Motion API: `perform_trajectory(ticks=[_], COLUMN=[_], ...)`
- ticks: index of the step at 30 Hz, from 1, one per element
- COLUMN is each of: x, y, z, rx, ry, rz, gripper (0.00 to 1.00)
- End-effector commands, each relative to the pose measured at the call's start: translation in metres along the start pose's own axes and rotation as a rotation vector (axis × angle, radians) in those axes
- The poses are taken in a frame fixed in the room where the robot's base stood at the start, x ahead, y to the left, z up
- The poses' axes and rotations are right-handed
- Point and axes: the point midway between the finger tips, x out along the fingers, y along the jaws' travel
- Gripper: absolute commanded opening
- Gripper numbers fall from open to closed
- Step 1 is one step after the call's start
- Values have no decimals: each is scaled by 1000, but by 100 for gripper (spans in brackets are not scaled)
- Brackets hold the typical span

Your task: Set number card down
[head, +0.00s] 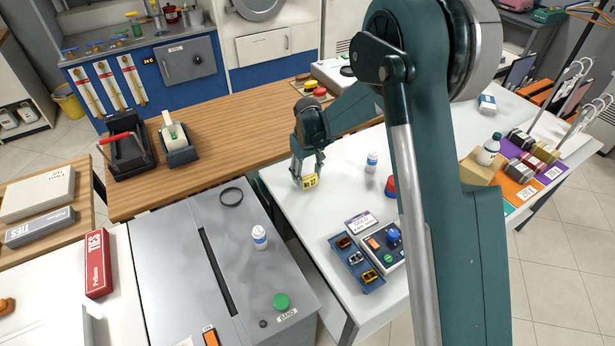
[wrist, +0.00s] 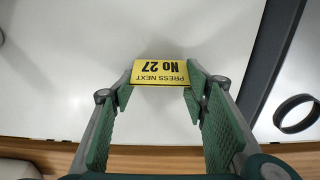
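The number card (wrist: 161,73) is yellow, with "No 27" and "PRESS NEXT" upside down in the wrist view. It is between my gripper's (wrist: 158,92) two green-padded fingertips, which meet its left and right edges. In the head view the card (head: 310,181) is at the lower end of my gripper (head: 307,172), over the far left part of the white counter (head: 325,217). I cannot tell whether its lower edge touches the counter.
A blue tray (head: 352,270) and a button box (head: 385,250) lie nearer. A wooden counter (head: 225,100) is behind. White surface around the card is clear.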

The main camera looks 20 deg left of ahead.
Motion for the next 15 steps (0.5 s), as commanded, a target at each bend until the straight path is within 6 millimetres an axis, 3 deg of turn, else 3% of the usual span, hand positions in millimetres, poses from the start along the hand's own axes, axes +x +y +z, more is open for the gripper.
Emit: perform_trajectory(ticks=[2,3,6,15], x=[3,2,2,1], y=[0,0,0,0], z=[0,0,0,0], rx=[0,0,0,0], ry=[0,0,0,0], rz=[0,0,0,0], gripper=[41,50,60,60])
